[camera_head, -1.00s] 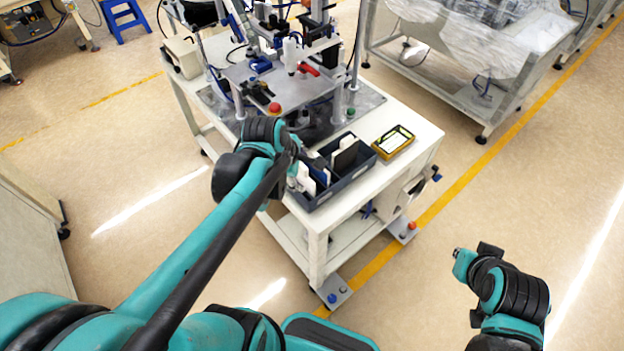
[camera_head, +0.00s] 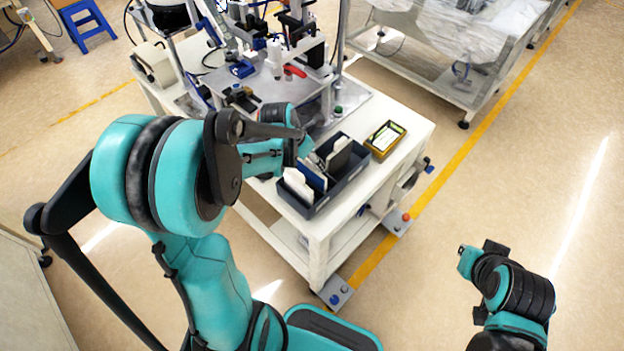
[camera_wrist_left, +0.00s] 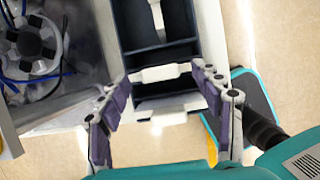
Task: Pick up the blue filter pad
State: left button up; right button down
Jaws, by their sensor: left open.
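The blue filter pad (camera_head: 313,176) stands on edge in a dark divided tray (camera_head: 352,180), between white pads (camera_head: 298,185) and a dark pad (camera_head: 340,154). The tray also shows in the left wrist view (camera_wrist_left: 207,35). My left gripper (camera_wrist_left: 163,78) is open above the tray, its fingers spread either side of a white-edged piece (camera_wrist_left: 160,72). I cannot make out the blue pad's face in that view. In the head view my left arm partly covers the gripper.
The tray sits near the front edge of a white table (camera_head: 410,150). A metal fixture with posts and a red handle (camera_head: 294,71) stands behind. Open floor lies to the right.

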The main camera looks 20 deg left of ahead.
pick_arm(q)
jog(key=shift+w+f, duration=0.15)
jog(key=shift+f, duration=0.1)
jog(key=c, duration=1.3)
jog(key=shift+o, duration=0.2)
